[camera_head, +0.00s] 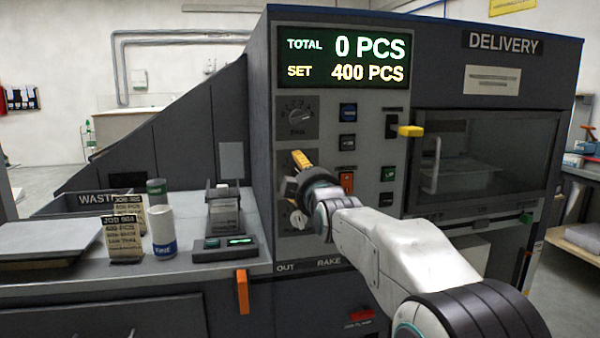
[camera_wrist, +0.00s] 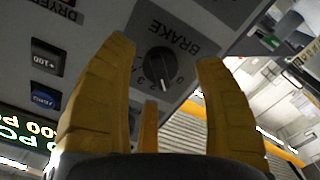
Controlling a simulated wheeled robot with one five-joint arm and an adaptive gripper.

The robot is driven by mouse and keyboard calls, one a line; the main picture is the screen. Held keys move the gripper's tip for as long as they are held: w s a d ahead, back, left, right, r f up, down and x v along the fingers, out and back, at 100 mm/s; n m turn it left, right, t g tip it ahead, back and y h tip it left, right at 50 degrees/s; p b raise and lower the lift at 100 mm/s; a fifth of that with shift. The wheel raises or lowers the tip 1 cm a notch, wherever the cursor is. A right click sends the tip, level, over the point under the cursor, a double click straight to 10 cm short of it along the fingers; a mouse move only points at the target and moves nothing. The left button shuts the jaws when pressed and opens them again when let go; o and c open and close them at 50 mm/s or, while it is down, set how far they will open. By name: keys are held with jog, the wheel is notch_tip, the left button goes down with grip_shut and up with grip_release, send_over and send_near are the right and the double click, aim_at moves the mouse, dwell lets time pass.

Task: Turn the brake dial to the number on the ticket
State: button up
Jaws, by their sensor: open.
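A second ticket (camera_head: 129,206) stands behind it, near a white bottle (camera_head: 160,228) and a small device (camera_head: 224,246). Another knob (camera_head: 297,218) sits lower on the panel. The display (camera_head: 343,60) reads SET 400 PCS.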

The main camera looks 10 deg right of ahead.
jog(key=shift+w, duration=1.35)
jog(key=shift+c, duration=0.4)
jog(key=shift+s, duration=0.1)
jog(key=c, duration=1.1)
jog(key=shift+c, duration=0.2)
jog(key=shift+f+m, duration=0.1)
jog(key=shift+m, duration=0.2)
jog(key=shift+m+b, duration=0.4)
jog(key=shift+m, duration=0.5)
jog(key=shift+m+b, duration=0.5)
jog(key=shift+m, duration=1.1)
